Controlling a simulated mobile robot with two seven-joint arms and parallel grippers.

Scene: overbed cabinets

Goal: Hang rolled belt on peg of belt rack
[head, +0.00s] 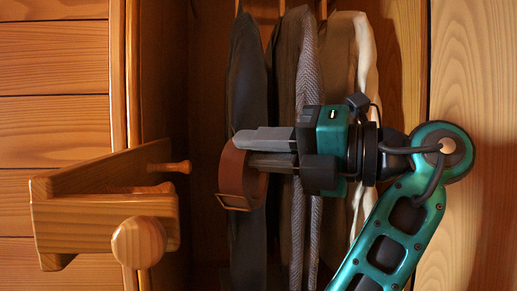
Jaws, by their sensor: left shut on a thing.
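The rolled belt (241,176) is a brown loop with a metal buckle at its lower edge. My left gripper (255,150) points left and is shut on the upper part of the belt, holding it in the air. The wooden belt rack (75,215) is at the left, with a small peg (170,167) pointing right toward the belt. The belt is apart from the peg, to its right and at about its height in the picture. A larger round wooden knob (139,242) shows at the front of the rack. My right gripper is not in view.
Several garments, including a dark one (248,80) and a grey knitted one (309,85), hang in the cabinet right behind the belt and gripper. A wooden upright (125,70) stands behind the rack. Between peg and belt there is a narrow free gap.

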